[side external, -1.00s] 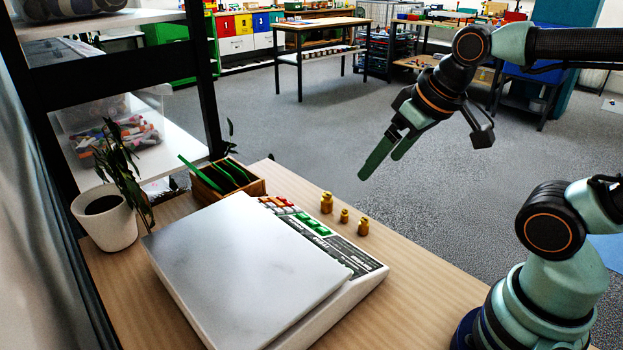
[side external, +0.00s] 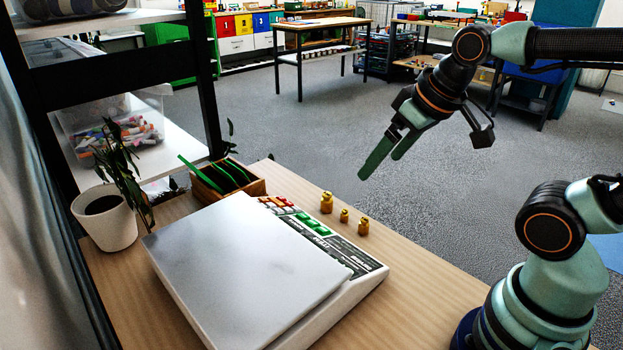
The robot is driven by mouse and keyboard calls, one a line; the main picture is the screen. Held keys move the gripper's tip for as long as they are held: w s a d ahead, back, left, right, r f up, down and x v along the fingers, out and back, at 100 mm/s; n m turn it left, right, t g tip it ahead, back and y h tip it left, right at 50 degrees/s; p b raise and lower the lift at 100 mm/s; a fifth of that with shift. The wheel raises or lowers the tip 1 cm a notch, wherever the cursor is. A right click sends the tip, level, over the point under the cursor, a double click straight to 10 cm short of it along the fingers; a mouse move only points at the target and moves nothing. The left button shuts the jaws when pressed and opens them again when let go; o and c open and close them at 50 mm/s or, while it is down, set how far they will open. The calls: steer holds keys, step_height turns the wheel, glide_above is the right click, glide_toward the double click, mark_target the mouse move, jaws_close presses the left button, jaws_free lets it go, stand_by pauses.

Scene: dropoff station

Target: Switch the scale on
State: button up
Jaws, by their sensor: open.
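The scale (side external: 240,265) sits on the wooden table, with a broad pale weighing plate that is empty. Its control panel (side external: 335,245) runs along the right side, with orange, red, white and green buttons (side external: 313,222) toward the far end. Lettering on the panel is too small to read, and I cannot tell whether the scale is on. My gripper (side external: 378,165) is open and empty, with green fingers pointing down and left. It hangs in the air, apart from the scale, up and to the right of the buttons in the picture.
Several brass weights (side external: 344,215) stand beside the panel. A wooden box (side external: 229,183) with green items is behind the scale. A potted plant (side external: 105,218) stands at left, by a black-framed shelf (side external: 203,80). The table (side external: 425,272) is bare right of the scale.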

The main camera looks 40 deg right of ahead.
jaws_close()
stand_by(1.7)
